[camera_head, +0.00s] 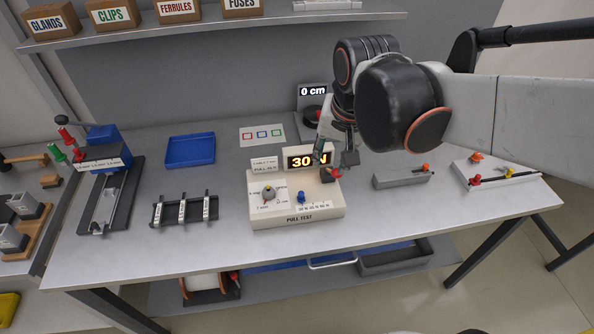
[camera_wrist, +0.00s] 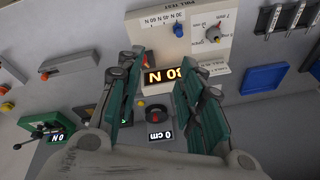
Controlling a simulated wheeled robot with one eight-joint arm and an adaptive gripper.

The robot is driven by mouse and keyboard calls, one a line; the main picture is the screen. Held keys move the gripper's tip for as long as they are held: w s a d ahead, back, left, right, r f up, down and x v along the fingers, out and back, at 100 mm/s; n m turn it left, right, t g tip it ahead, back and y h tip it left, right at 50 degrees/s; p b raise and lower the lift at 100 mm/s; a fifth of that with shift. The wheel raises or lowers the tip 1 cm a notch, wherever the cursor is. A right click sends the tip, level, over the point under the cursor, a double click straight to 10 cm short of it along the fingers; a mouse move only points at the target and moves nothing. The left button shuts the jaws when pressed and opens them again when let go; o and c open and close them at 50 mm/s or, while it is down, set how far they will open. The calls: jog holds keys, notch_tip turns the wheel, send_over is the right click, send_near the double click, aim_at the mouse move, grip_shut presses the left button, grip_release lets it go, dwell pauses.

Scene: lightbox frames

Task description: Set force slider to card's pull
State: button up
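The cream pull-test box (camera_head: 320,213) stands mid-table, its lit display (camera_head: 300,161) reading 30 N. Its blue slider knob (camera_head: 301,197) sits near the left end of the 30/45/60 N scale (camera_head: 314,208); the wrist view shows the knob (camera_wrist: 178,30) upside down. My gripper (camera_head: 335,158) is over the box's back right, beside the display. In the wrist view my gripper (camera_wrist: 162,62) is open and empty, its green-padded fingers apart, with the knob beyond them.
A grey selector knob (camera_head: 268,192) and a red button (camera_head: 336,172) are on the box. A 0 cm device (camera_head: 312,96) stands behind. A slotted rack (camera_head: 185,210) and blue tray (camera_head: 190,150) lie left; a grey slider block (camera_head: 403,177) lies right.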

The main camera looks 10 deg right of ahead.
aim_at(301, 193)
jog(key=w+a+f+m+g+p, duration=0.2)
jog(key=w+a+f+m+g, duration=0.1)
jog(key=w+a+f+m, duration=0.25)
jog(key=shift+n, duration=0.65)
jog(key=f+b, duration=0.1)
jog(key=f, duration=0.3)
jog(key=w+f+b, duration=0.1)
jog(key=f+b, duration=0.1)
jog(key=f, duration=0.3)
jog(key=f+b, duration=0.1)
jog(key=f, duration=0.4)
jog(key=shift+w+d+b, duration=0.2)
jog(key=shift+w+b, duration=0.1)
jog(key=shift+w, duration=0.05)
jog(key=shift+r, duration=0.1)
grip_shut()
